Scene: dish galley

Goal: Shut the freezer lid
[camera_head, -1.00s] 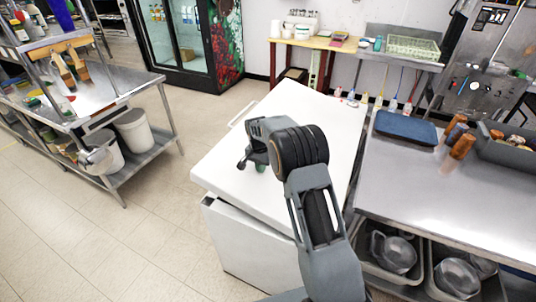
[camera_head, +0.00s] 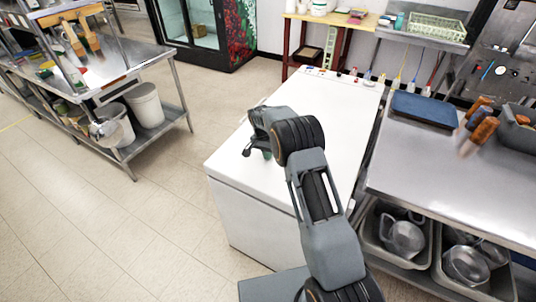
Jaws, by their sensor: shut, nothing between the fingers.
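The white chest freezer (camera_head: 247,223) stands in the middle of the view. Its white lid (camera_head: 330,95) lies flat and level on top, with no gap showing along the front edge. My gripper (camera_head: 257,152) is over the front left part of the lid, close to its surface. The fingers are small and partly hidden by my wrist. I cannot tell if they touch the lid.
A steel table with a blue tray (camera_head: 424,108) and orange-brown bottles stands close on the right, with bins (camera_head: 390,262) of metal jugs below. A steel shelf table (camera_head: 95,82) stands left. Tiled floor (camera_head: 150,225) is open between it and the freezer.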

